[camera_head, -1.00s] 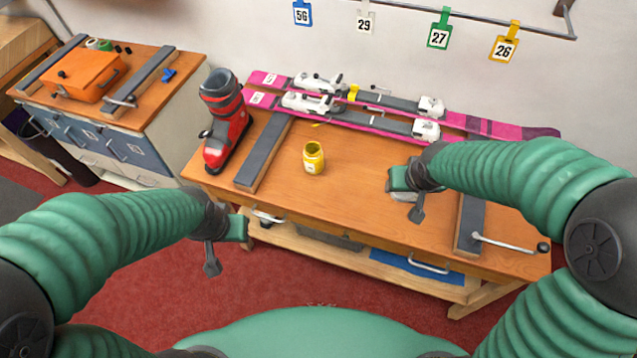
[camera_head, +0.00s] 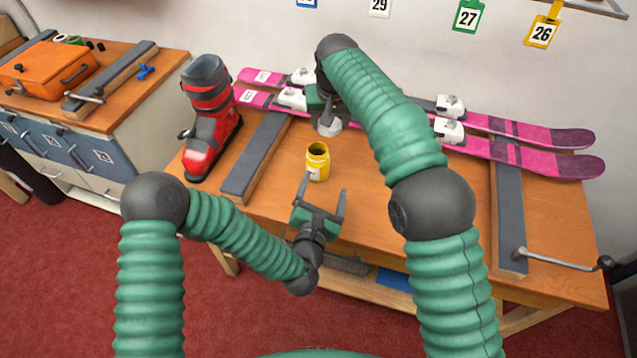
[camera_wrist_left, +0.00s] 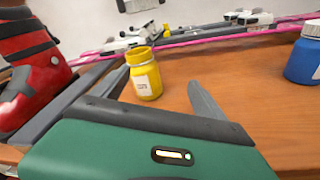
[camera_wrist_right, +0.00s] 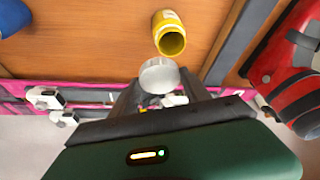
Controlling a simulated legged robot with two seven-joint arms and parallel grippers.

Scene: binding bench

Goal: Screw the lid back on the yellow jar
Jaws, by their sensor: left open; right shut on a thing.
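The yellow jar (camera_head: 317,164) stands upright and open on the bench, its dark mouth facing up. It also shows in the left wrist view (camera_wrist_left: 145,76) and the right wrist view (camera_wrist_right: 169,34). My left gripper (camera_head: 324,186) is open and empty just in front of the jar, its fingers pointing toward it; the jar lies beyond the fingertips. My right gripper (camera_head: 326,114) is shut on a silvery round lid (camera_wrist_right: 159,77). It holds the lid behind the jar, apart from it; the lid also shows in the head view (camera_head: 329,127). My right arm partly covers that gripper.
A blue jar (camera_wrist_left: 304,54) stands to the right, hidden in the head view. A red ski boot (camera_head: 211,115) stands left of the jar. Pink skis (camera_head: 530,150) lie along the back. Grey bars (camera_head: 256,157) cross the bench at both sides.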

